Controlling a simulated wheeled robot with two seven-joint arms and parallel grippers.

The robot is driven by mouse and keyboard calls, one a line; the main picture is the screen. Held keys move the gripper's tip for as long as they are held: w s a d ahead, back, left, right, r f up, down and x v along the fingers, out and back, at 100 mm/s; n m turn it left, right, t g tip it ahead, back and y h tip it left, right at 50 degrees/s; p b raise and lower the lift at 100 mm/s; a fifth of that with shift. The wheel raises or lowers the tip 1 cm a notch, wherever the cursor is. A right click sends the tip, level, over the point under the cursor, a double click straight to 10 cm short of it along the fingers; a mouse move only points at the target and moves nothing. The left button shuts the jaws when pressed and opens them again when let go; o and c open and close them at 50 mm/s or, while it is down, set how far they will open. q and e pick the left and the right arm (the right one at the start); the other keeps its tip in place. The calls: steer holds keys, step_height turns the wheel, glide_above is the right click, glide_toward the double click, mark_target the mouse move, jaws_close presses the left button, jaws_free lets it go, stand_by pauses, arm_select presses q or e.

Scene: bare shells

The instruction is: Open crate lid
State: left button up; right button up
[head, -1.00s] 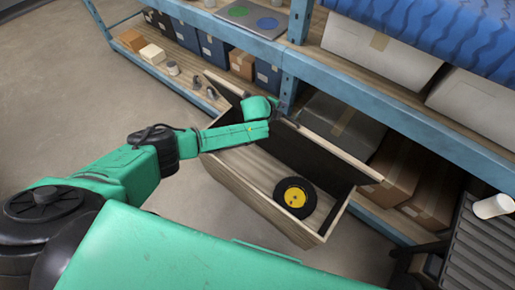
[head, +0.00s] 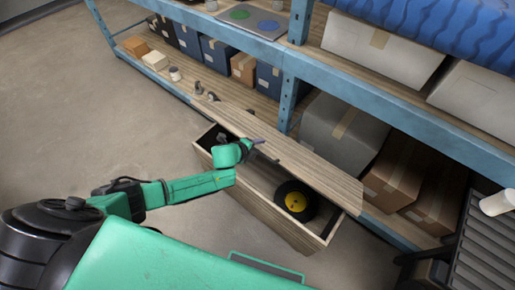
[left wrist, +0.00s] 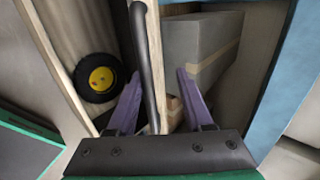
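The wooden crate (head: 262,217) stands on the floor in front of the shelf. Its lid (head: 315,168) is partly open, tilted over the crate's shelf side, with its wooden outer face showing. My left gripper (head: 259,142) is at the lid's free edge, near the dark handle (head: 267,156). In the left wrist view its purple fingers are spread apart, with the bar handle (left wrist: 146,60) and the lid's edge (left wrist: 154,20) between them. I see no firm grip. A black wheel with a yellow hub (head: 296,202) lies inside the crate. My right gripper is out of view.
The blue-framed shelf (head: 288,98) stands right behind the crate, with cardboard boxes (head: 393,178) and a grey box (head: 335,130) on its lower level. A roller conveyor (head: 485,235) is at the right. The floor at the left is clear.

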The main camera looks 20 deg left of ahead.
arm_select(q)
steer(key=shift+s+a+r+p, duration=0.1)
steer(key=shift+s+r+p, duration=0.15)
steer(key=shift+r+p, duration=0.3)
steer(key=shift+s+a+r+p, duration=0.1)
steer(key=shift+s+r+p, duration=0.1)
steer(key=shift+r+p, duration=0.3)
steer(key=w+r+p+v, duration=0.1)
steer(key=r+p+v, duration=0.1)
steer(key=p+v, duration=0.9)
steer(key=shift+s+r, duration=0.9)
steer(key=shift+r, duration=0.15)
steer(key=shift+a, duration=0.1)
